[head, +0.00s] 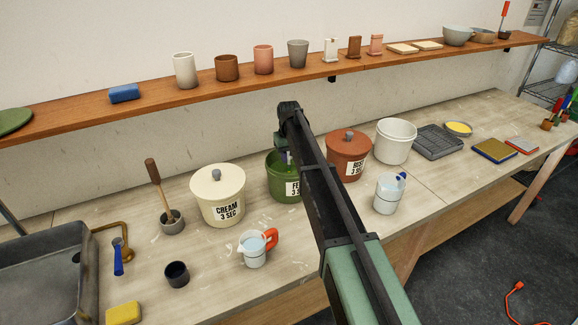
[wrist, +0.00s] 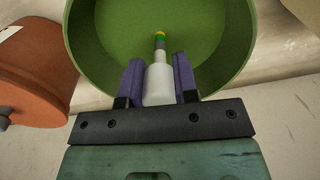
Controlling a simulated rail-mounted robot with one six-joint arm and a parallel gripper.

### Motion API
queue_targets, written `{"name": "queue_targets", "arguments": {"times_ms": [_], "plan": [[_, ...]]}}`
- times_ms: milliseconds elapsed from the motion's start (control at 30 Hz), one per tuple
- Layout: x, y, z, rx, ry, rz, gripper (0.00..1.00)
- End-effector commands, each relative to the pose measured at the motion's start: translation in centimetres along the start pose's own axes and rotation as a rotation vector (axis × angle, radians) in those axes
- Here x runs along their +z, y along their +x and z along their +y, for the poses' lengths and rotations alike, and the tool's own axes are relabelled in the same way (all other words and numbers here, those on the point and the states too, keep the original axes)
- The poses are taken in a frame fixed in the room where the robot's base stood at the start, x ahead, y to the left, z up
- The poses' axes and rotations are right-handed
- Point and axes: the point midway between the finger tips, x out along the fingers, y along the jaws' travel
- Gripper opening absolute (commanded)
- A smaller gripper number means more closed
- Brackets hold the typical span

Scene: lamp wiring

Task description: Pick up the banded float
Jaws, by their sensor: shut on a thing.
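The banded float (wrist: 158,82) shows in the wrist view as a white cylinder with a thin stem and a yellow and green tip. My gripper (wrist: 158,72) is shut on its white body, with a purple finger on each side. The float is over or inside the open green bucket (wrist: 85,45); its height above the glaze cannot be told. In the head view my gripper (head: 285,157) is at the mouth of the green bucket (head: 283,184), and my arm hides part of the bucket and its label.
A lidded cream bucket (head: 218,200) stands left of the green one, and a lidded rust-brown bucket (head: 348,158) stands right. A shelf (head: 215,90) of cups runs behind.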

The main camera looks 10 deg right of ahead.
Motion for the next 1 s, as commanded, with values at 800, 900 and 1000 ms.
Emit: {"name": "queue_targets", "arguments": {"times_ms": [800, 900, 1000], "plan": [[0.0, -19.9, 0.0, 0.0, 0.0, 0.0, 0.0], [0.0, -20.2, 0.0, 0.0, 0.0, 0.0, 0.0], [0.0, -20.1, 0.0, 0.0, 0.0, 0.0, 0.0]]}}
